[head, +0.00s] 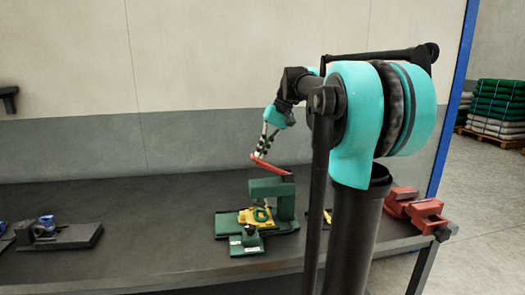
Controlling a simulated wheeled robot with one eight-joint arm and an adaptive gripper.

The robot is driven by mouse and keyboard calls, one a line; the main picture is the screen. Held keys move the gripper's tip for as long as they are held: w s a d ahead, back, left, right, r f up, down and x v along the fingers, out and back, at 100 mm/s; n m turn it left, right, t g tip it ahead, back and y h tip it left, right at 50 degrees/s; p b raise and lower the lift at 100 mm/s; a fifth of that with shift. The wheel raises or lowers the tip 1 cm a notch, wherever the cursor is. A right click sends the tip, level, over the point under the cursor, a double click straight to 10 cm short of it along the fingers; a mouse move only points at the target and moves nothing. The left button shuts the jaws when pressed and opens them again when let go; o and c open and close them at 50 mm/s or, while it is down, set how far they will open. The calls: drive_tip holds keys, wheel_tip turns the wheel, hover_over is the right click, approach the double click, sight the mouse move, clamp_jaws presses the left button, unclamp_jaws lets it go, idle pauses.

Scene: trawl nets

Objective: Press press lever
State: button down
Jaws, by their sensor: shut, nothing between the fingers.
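A green press (280,200) stands on the dark workbench, a little right of the middle. Its red lever (272,167) slants above the green frame, with its upper end to the left. A yellow piece (250,216) with a green ring on it sits at the press. My gripper (258,155) is shut and empty, pointing down just above the lever's left end. It looks very close to the lever; I cannot tell whether they touch.
The dark bench (150,225) is clear between the press and a black fixture with a blue part (62,235) at the left. A red vise (415,208) is at the bench's right end. My arm hides part of the bench right of the press. Stacked nets (497,108) stand behind.

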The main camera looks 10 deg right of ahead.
drive_tip(key=shift+a+f+h, duration=1.4)
drive_tip(key=shift+f+h, duration=0.35)
drive_tip(key=shift+h, duration=0.05)
drive_tip(key=shift+a+f, duration=0.3)
drive_tip(key=shift+f, duration=0.6)
wheel_tip(320, 180, up, 14)
drive_tip(key=shift+d, duration=0.3)
